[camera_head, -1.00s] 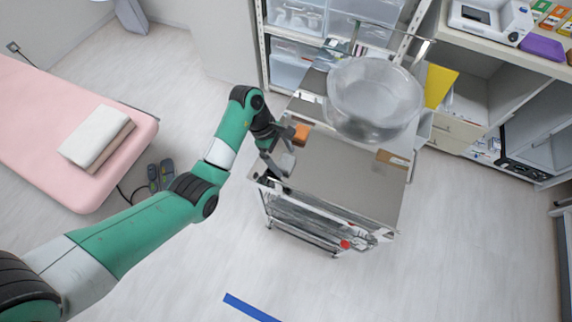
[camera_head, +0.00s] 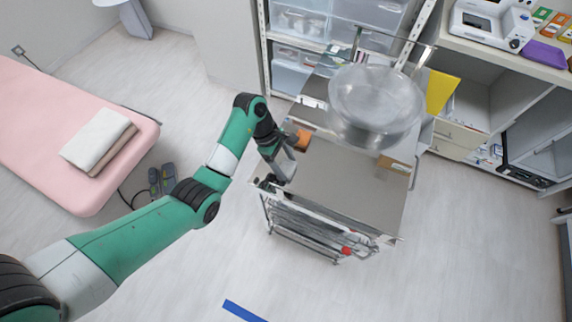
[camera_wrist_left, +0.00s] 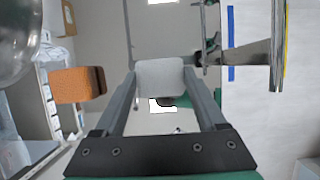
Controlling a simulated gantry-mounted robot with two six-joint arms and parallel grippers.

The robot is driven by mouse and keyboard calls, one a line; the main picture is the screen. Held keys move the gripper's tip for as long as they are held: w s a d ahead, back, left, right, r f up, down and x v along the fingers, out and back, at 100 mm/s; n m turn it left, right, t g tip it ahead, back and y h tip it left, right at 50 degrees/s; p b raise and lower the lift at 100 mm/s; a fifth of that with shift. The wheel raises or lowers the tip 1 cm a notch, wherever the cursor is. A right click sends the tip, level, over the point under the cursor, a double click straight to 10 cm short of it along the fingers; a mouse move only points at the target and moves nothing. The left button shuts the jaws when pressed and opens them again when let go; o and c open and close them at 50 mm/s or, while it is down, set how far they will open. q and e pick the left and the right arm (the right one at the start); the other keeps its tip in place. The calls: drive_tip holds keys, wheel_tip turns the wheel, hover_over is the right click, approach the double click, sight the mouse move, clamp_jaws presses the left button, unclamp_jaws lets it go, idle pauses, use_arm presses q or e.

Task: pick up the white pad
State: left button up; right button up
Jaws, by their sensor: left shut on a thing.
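The white pad (camera_wrist_left: 160,77) is a small pale block with rounded edges. In the left wrist view it sits between the fingertips of my left gripper (camera_wrist_left: 160,82), which is shut on it from both sides. In the head view my left gripper (camera_head: 286,168) is over the left edge of the trolley's top (camera_head: 345,190). The pad is hard to make out there beside the grey fingers, and I cannot tell whether it touches the trolley. My right gripper is in neither current view.
An orange block (camera_head: 302,141) stands close beside my left gripper. A large translucent bowl (camera_head: 375,105) is at the trolley's far end, with a small brown item (camera_head: 395,164) near it. The trolley top's near half is clear. A pink bed (camera_head: 75,135) holds folded towels (camera_head: 98,140).

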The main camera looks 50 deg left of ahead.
sight(292, 168)
use_arm(q)
wheel_tip(292, 168, up, 4)
drive_tip(key=shift+f+p, duration=0.2)
drive_tip(key=shift+p, duration=0.75)
drive_tip(key=s+d+r+p, duration=0.9)
drive_tip(key=s+p, duration=0.1)
drive_tip(key=p, duration=0.3)
drive_tip(key=shift+s, duration=0.35)
drive_tip(key=shift+r, duration=0.1)
